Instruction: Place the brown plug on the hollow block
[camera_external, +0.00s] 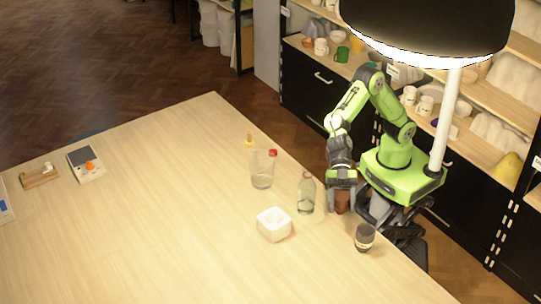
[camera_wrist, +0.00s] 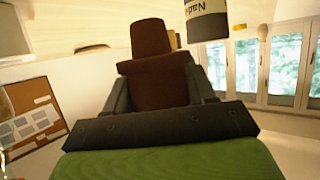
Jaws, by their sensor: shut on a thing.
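The brown plug (camera_external: 342,203) is below my gripper (camera_external: 342,184) near the table's right edge. In the wrist view the plug (camera_wrist: 152,40) is a stepped brown piece, narrower at its far end, with its wide part between the two dark fingers of my gripper (camera_wrist: 157,82). My gripper is shut on it. I cannot tell whether the plug touches the table. The hollow block (camera_external: 274,232) is white with a square opening in its top. It stands on the table to the lower left of my gripper, apart from it.
A clear glass bottle (camera_external: 306,196) stands between my gripper and the block. A dark jar (camera_external: 364,238) is at the lower right; its label shows in the wrist view (camera_wrist: 206,16). A glass beaker (camera_external: 262,172) stands behind the block.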

